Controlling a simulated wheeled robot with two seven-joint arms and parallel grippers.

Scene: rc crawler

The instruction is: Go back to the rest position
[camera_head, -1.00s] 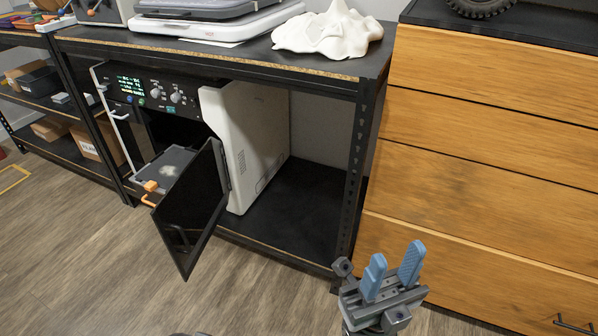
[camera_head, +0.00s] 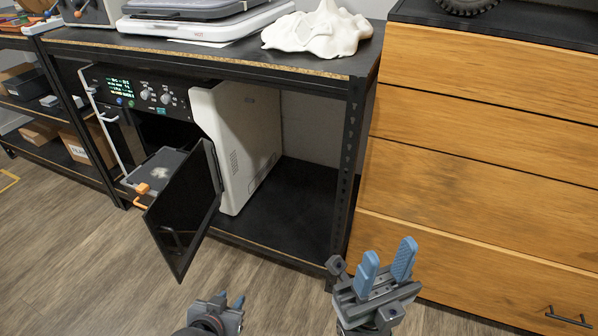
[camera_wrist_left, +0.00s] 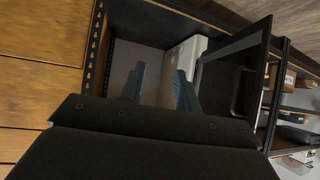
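My left gripper (camera_head: 231,299) is low in the head view, above the floor and in front of the bench. In the left wrist view its two blue-grey fingers (camera_wrist_left: 160,85) stand apart with nothing between them. My right gripper (camera_head: 386,262) is at the lower middle of the head view, in front of the wooden drawers. Its blue fingers are spread and empty. Both grippers are apart from the furniture.
A white and black oven-like machine (camera_head: 235,145) stands on the bench's lower shelf (camera_head: 300,205), its dark door (camera_head: 184,222) open toward me. An orange-handled tray (camera_head: 160,172) sits in its opening. Wooden drawers (camera_head: 470,160) stand at right. The floor (camera_head: 80,270) at left is clear.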

